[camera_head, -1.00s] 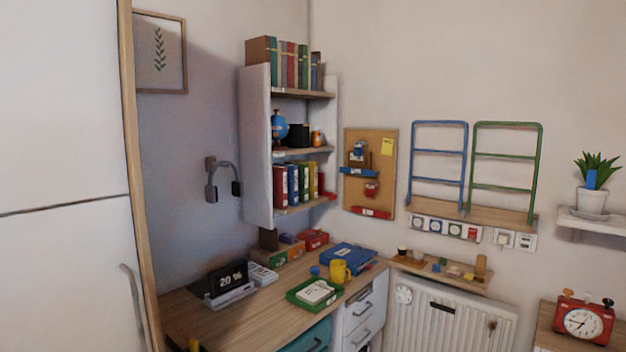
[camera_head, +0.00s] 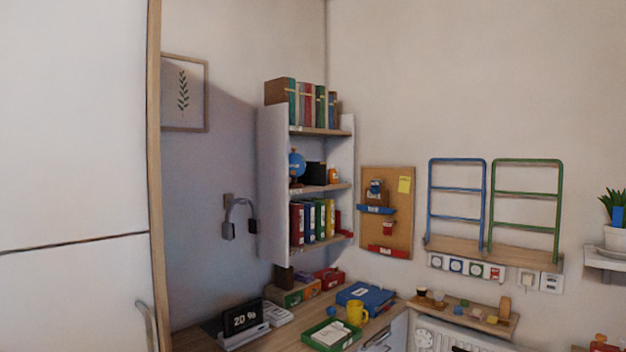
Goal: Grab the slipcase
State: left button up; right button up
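On top of the white wall shelf (camera_head: 273,180) stands a row of coloured books with a brown, box-like side (camera_head: 279,92) at its left end. This may be the slipcase, but I cannot tell for certain. A black box (camera_head: 316,174) stands on the middle shelf board beside a blue globe (camera_head: 297,164). Several coloured binders (camera_head: 320,217) stand upright on the lowest board. Neither of my grippers is in view.
Below the shelf is a wooden desk (camera_head: 285,337) with a clock display (camera_head: 242,318), a green tray (camera_head: 312,342), a yellow mug (camera_head: 356,312) and a blue binder (camera_head: 366,295). A large white door (camera_head: 70,150) fills the left side. A pinboard (camera_head: 401,226) hangs right of the shelf.

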aim_at(314, 174)
jog(key=i+l+u, duration=0.1)
jog(key=u, duration=0.75)
jog(key=i+l+u, duration=0.35)
jog(key=l, duration=0.25)
jog(key=i+l+u, duration=0.15)
jog(key=l, duration=0.2)
jog(key=i+l+u, duration=0.2)
jog(key=l, duration=0.15)
jog(key=l+u, duration=0.15)
jog(key=l, duration=0.2)
